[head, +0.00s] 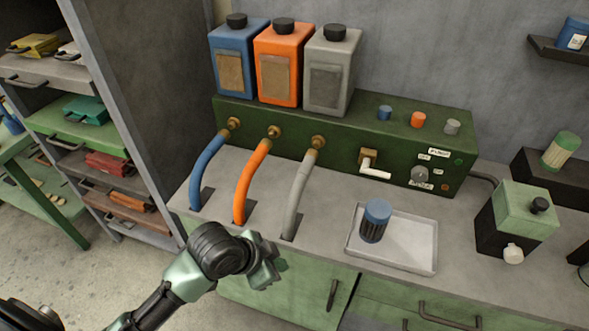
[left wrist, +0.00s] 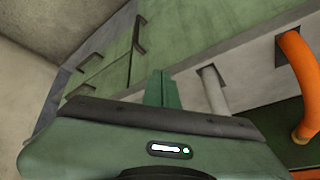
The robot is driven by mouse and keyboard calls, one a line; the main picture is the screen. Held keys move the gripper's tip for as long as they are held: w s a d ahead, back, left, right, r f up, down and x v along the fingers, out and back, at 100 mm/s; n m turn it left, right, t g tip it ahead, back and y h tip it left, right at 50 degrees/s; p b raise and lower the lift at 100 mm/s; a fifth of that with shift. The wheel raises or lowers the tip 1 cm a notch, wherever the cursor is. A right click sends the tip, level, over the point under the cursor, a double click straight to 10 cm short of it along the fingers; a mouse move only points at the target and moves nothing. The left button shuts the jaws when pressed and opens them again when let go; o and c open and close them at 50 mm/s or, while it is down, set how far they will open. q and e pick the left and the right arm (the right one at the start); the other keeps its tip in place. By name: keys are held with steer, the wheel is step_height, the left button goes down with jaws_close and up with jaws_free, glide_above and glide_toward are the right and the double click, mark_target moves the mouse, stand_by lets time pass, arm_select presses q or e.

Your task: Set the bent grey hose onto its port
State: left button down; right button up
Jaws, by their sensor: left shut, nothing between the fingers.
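The grey hose (head: 298,192) rises in a curve from a dark slot in the bench top. Its upper end meets the brass port (head: 318,142) on the green housing; I cannot tell how firmly it is seated. My left gripper (head: 270,273) is low at the bench's front edge, below and left of the hose's foot, apart from it. Its fingers are shut and empty; they also show in the left wrist view (left wrist: 160,88). There the grey hose (left wrist: 214,92) stands to the right of the fingers. My right gripper is not in view.
A blue hose (head: 206,172) and an orange hose (head: 246,180) run to ports left of the grey one. A tray (head: 417,250) with a blue-capped jar (head: 374,221) lies to the right. Blue, orange and grey canisters (head: 329,71) stand on the green housing (head: 345,120).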

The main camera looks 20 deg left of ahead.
mark_target(302, 177)
arm_select(q)
steer(key=w+a+r+m, duration=0.3)
steer(key=w+r, duration=0.4)
steer(key=w+a+r+m+h, duration=0.1)
steer(key=w+a+r+m, duration=0.3)
steer(key=w+r, duration=0.3)
steer(key=shift+w+a+r+m+t, duration=0.2)
steer(key=shift+w+a+m+t, duration=0.05)
steer(key=shift+m+t, duration=0.05)
steer(key=p+x, duration=0.1)
steer(key=x, duration=0.4)
steer(key=p+x, duration=0.1)
steer(key=x, duration=0.4)
steer(key=shift+d, duration=0.25)
steer(key=shift+w+a+r+p, duration=0.1)
steer(key=shift+w+r+p, duration=0.1)
steer(key=shift+w+p, duration=0.75)
steer(key=shift+w+f, duration=0.1)
steer(key=shift+w, duration=0.95)
